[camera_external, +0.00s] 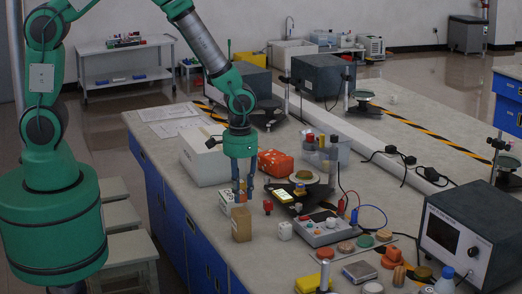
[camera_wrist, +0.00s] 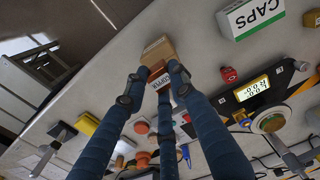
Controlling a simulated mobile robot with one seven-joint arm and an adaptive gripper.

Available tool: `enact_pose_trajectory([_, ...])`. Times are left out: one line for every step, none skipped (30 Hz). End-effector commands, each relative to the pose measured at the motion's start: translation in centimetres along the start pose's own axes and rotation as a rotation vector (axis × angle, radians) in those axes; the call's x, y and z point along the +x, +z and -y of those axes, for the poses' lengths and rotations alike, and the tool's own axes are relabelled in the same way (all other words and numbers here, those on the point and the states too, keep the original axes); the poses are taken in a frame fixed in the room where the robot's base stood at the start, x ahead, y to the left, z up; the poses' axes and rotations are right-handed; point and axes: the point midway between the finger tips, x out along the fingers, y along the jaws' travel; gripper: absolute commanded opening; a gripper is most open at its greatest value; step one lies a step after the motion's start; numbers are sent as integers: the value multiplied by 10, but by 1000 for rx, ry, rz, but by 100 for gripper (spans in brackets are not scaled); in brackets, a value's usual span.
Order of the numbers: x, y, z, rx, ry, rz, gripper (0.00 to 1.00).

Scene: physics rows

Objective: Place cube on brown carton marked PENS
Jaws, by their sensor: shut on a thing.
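My gripper (camera_external: 243,197) points down over the bench. In the wrist view its fingers (camera_wrist: 160,78) are closed around a small copper-coloured cube (camera_wrist: 158,73) with a white label that seems to read COPPER. In the external view the fingers largely hide the cube. A plain brown carton (camera_external: 241,225) stands upright on the bench near its front edge, just below and in front of the fingertips. In the wrist view the carton (camera_wrist: 158,49) shows just beyond the cube. I cannot read a PENS mark on it, nor tell whether cube and carton touch.
A white carton marked CAPS (camera_wrist: 255,17) stands close behind. A red knob-like weight (camera_external: 267,206) and a scale with lit display (camera_external: 284,190) are to the right. A grey control box (camera_external: 322,228) and a white cube (camera_external: 285,230) stand nearby. A larger white box (camera_external: 203,160) is behind.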

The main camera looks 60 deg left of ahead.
Motion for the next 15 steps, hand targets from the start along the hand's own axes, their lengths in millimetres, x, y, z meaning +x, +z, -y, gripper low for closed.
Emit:
enact_pose_trajectory([5, 0, 0, 0, 0, 1, 0])
enact_pose_trajectory([8, 0, 0, 0, -1, 1, 0])
enact_pose_trajectory([13, 1, 0, 0, -1, 2, 0])
enact_pose_trajectory([16, 1, 0, 0, -1, 3, 0])
enact_pose_trajectory([20, 1, 0, 0, -1, 3, 0])
enact_pose_trajectory([24, 1, 0, 0, -1, 2, 0])
enact_pose_trajectory([26, 1, 0, 0, -1, 2, 0])
enact_pose_trajectory([28, 0, 0, 0, 0, 1, 0])
enact_pose_trajectory([30, 0, 0, 0, 0, 0, 0])
enact_pose_trajectory([31, 0, 0, 0, 0, 0, 0])
enact_pose_trajectory([31, 0, 0, 0, 0, 0, 0])
enact_pose_trajectory([31, 0, 0, 0, 0, -1, 0])
enact_pose_trajectory([31, 0, 0, 0, 0, -1, 0])
enact_pose_trajectory([31, 0, 0, 0, 0, -1, 0])
enact_pose_trajectory([31, 0, 0, 0, 0, 0, 0])
